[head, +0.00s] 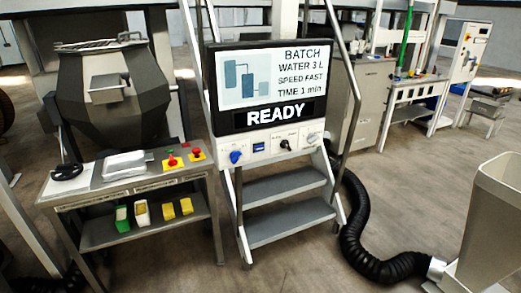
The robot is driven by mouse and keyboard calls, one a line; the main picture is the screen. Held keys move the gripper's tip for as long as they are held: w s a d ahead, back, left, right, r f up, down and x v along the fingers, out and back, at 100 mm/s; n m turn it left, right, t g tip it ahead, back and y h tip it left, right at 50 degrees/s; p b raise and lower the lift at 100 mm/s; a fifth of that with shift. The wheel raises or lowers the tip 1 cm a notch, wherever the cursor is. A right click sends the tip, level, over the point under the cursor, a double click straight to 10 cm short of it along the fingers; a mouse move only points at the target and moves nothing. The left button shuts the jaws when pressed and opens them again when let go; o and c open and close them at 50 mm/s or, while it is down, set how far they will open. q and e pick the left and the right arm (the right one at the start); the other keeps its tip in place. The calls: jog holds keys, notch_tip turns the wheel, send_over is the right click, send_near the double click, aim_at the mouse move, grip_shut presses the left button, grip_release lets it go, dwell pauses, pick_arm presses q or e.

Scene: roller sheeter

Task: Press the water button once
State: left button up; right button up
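A control panel (270,148) sits under a screen (272,85) on the front of a metal step stand. The screen reads BATCH, WATER 3 L, SPEED FAST, TIME 1 min and READY. The panel carries a blue knob (236,156) at its left, a small blue rectangular button or display (258,147), a black knob (285,144) and a pale control (312,138) at its right. The panel labels are too small to read, so I cannot tell which control is the water button. Neither of my grippers is in view.
Metal steps (285,187) stand below the panel. A side table (140,185) at the left holds red push buttons on yellow bases (171,160) and several small boxes underneath. A black hose (352,225) curves over the floor towards a grey hopper (495,215). Floor is free at the front centre.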

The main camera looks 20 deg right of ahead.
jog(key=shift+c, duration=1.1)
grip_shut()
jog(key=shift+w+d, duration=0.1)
